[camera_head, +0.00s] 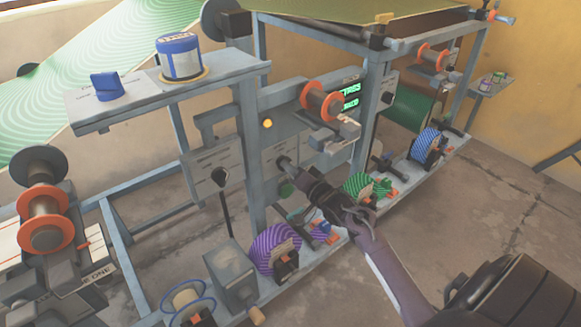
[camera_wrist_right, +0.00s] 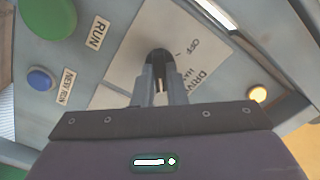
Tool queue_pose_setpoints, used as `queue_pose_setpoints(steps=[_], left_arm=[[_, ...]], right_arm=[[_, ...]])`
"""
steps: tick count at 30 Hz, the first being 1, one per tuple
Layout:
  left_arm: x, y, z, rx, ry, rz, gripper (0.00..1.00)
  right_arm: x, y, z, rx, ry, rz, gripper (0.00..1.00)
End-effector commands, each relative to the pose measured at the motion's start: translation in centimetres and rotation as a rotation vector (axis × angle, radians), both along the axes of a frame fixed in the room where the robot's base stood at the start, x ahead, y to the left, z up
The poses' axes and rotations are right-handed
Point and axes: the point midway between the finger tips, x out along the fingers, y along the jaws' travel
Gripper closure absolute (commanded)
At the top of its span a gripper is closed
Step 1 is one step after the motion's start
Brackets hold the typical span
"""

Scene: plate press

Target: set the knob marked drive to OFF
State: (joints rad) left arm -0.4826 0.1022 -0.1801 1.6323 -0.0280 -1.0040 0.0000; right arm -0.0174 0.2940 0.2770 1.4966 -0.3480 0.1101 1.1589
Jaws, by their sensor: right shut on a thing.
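The drive knob (camera_wrist_right: 158,57) is dark and sits on a pale plate (camera_wrist_right: 205,45) with the words OFF, HAND and DRIVE beside it. My right gripper (camera_wrist_right: 160,88) is shut on the knob, one finger on each side. Which mark the knob points to cannot be told, as the fingers hide part of it. In the head view my right gripper (camera_head: 291,169) reaches the control panel (camera_head: 270,155) from the lower right, and the knob is mostly hidden there. My left gripper is in neither view.
A green button (camera_wrist_right: 46,14) marked RUN, a blue button (camera_wrist_right: 40,78) and a yellow lamp (camera_wrist_right: 258,94) sit on the panel near the gripper. A lever (camera_head: 224,195) stands to the left.

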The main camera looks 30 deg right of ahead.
Motion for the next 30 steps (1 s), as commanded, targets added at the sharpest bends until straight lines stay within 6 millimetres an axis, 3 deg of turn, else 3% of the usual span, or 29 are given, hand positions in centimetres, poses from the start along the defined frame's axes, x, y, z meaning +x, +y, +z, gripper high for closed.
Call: queue_pose_setpoints(steps=[15, 30], left_arm=[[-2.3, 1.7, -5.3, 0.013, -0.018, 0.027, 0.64], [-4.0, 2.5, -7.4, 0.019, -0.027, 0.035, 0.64]], right_arm=[[0.0, 0.0, 0.1, -0.478, -0.034, 0.002, 1.00], [0.0, 0.0, 0.0, -0.951, -0.072, 0.002, 1.00]])
